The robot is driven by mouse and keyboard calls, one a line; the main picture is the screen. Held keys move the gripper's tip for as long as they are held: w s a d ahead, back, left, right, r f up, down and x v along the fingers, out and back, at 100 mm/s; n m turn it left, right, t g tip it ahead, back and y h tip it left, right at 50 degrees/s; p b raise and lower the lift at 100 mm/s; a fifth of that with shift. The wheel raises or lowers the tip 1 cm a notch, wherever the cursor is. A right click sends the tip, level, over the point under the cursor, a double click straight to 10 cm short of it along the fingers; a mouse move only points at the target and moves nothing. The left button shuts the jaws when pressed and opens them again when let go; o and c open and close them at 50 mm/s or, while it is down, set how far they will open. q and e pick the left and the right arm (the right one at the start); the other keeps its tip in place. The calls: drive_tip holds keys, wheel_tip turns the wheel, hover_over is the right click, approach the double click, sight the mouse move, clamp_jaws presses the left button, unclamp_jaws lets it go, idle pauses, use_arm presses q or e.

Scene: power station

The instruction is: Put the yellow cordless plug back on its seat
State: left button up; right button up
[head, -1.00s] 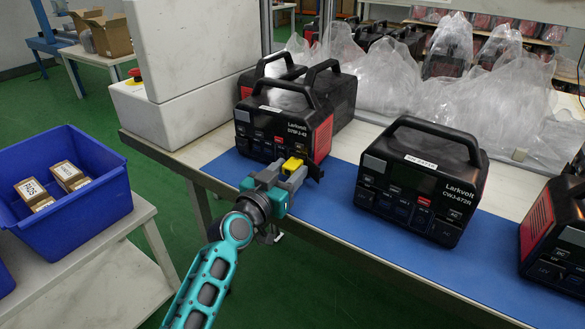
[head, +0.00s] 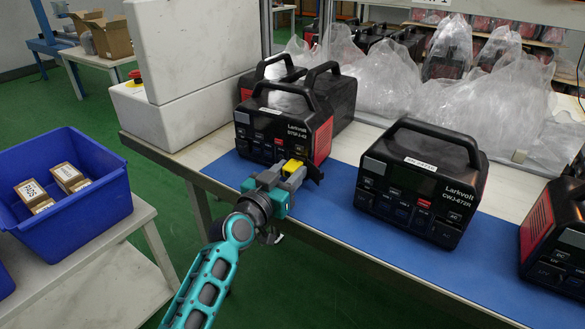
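A small yellow plug (head: 292,166) shows at the fingers of my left gripper (head: 296,174), in front of the lower right front of a black and red Larkvolt power station (head: 284,128). The gripper appears closed around the plug; the fingers partly hide it. I cannot tell whether the plug touches the station's front. The seat cannot be made out; the gripper covers part of that front panel. My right gripper is not in view.
A second Larkvolt station (head: 420,185) stands to the right on the blue mat (head: 335,208), and another (head: 555,235) at the right edge. Clear plastic bags (head: 400,85) lie behind. A blue bin (head: 75,215) with small boxes stands at left.

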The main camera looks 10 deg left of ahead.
use_arm(q)
clamp_jaws()
drive_tip(key=shift+s, duration=0.15)
idle(0.4)
drive_tip(key=shift+p+v, duration=0.8)
drive_tip(key=shift+v, duration=1.15)
